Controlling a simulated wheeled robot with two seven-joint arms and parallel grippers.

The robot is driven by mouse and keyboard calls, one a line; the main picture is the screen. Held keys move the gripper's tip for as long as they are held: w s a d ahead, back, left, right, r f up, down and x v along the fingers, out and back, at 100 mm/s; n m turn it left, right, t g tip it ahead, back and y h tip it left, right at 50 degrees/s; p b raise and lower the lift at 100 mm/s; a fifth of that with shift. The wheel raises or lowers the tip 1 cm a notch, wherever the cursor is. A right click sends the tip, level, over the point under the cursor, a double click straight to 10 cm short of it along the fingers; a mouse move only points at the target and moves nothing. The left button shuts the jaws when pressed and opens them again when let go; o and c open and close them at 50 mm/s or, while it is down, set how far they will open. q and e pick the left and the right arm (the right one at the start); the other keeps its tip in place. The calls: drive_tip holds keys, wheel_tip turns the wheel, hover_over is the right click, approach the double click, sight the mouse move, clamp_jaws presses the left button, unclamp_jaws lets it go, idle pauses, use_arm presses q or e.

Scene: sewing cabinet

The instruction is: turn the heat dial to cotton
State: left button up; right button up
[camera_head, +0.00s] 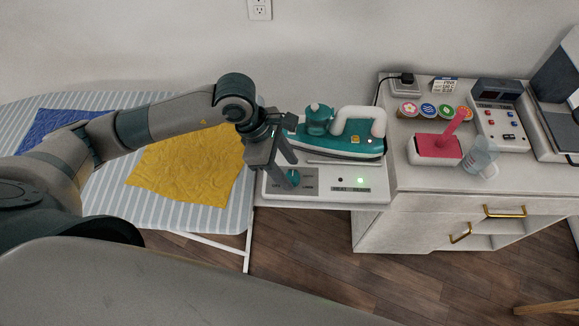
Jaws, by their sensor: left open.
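The heat dial (294,177) is a small teal knob on the front left of a white panel (322,194). Small labels stand on either side of the dial, too small to read surely. My left gripper (281,170) points down at the dial with its fingers apart. Its fingertips are close around or just above the dial; I cannot tell whether they touch it. A teal iron (345,144) with a white handle rests behind the panel's front strip. A green light (360,181) glows on the panel. My right gripper is not in view.
An ironing board (205,214) with yellow cloth (190,165) and blue cloth (62,122) is at left. A white cabinet (400,178) at right carries a pink-handled box (435,147), a clear cup (481,158) and a control box (498,122).

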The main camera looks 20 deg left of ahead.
use_arm(q)
drive_tip(key=shift+x, duration=0.85)
drive_tip(key=c, duration=1)
drive_tip(key=shift+c, duration=0.2)
